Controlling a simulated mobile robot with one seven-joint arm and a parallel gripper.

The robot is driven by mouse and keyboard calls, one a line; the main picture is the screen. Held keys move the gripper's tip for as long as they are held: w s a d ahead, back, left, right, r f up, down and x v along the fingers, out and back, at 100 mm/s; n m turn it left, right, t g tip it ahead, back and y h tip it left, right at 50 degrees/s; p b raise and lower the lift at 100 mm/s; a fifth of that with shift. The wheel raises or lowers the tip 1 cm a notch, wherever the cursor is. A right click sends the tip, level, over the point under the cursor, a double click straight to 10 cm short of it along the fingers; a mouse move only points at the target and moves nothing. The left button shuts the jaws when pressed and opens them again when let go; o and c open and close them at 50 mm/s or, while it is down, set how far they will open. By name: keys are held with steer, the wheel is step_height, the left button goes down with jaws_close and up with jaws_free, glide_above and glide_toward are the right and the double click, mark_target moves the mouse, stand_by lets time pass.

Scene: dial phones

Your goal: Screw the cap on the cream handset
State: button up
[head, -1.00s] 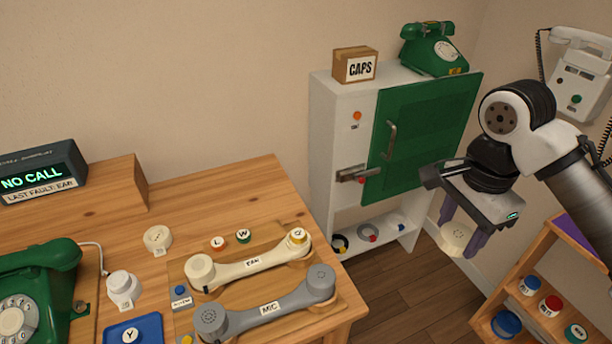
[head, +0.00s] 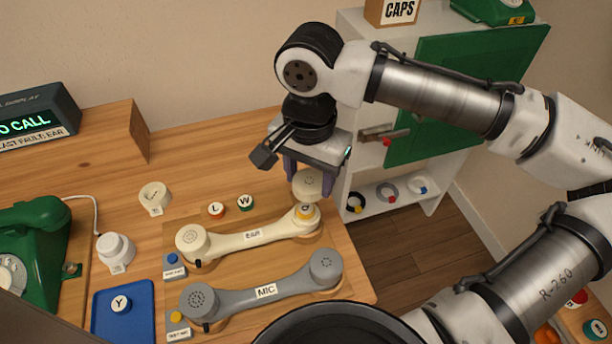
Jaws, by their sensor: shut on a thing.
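The cream handset (head: 250,235), labelled EAR, lies on a wooden board on the desk. Its left end has a cream perforated cap on it. Its right end shows an exposed yellow part (head: 305,212) with no cap over it. My gripper (head: 309,180) is shut on a round cream cap (head: 308,184) with small holes. It holds the cap above and just behind the handset's right end, apart from it as far as I can tell. The fingers point down.
A grey MIC handset (head: 262,289) lies in front. A white cabinet (head: 360,205) stands right.

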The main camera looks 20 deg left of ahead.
mark_target(305, 208)
steer(key=shift+s+a+f, duration=0.2)
steer(key=shift+a+f, duration=0.05)
steer(key=shift+a, duration=0.05)
step_height(305, 208, down, 5)
steer(key=b, duration=0.5)
steer(key=shift+f, duration=0.15)
steer(key=shift+p, duration=0.45)
stand_by(1.5)
steer(key=shift+f+b, duration=0.45)
steer(key=shift+f, duration=0.25)
stand_by(0.4)
steer(key=o, duration=1)
steer(key=shift+c, duration=0.2)
steer(key=shift+r, duration=0.1)
step_height(305, 208, up, 14)
steer(key=shift+f+p, duration=0.1)
steer(key=shift+p, duration=0.3)
